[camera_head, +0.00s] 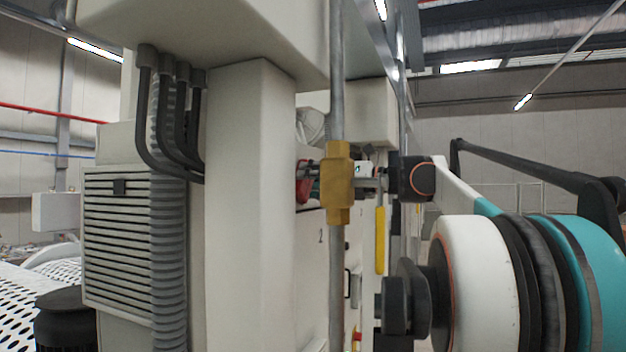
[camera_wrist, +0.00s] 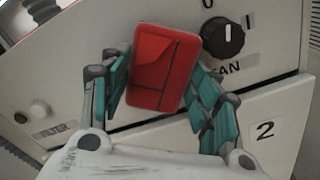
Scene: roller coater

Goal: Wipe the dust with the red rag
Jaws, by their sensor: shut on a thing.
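The red rag (camera_wrist: 163,67) looks like a folded block with rounded corners in the wrist view. My gripper (camera_wrist: 160,82) is shut on it, with teal finger pads on its left and right sides. The rag is in front of a pale machine panel (camera_wrist: 60,75); I cannot tell whether it touches the panel. In the head view a small part of the red rag (camera_head: 303,188) shows left of a brass fitting, which hides much of my gripper. I cannot make out any dust in either view.
A black knob (camera_wrist: 223,37) marked FAN is close to the right of the rag. A vertical grey pipe (camera_head: 337,80) with the brass fitting (camera_head: 338,185) stands in front of my gripper in the head view. A thick pale column (camera_head: 248,200) stands to the left.

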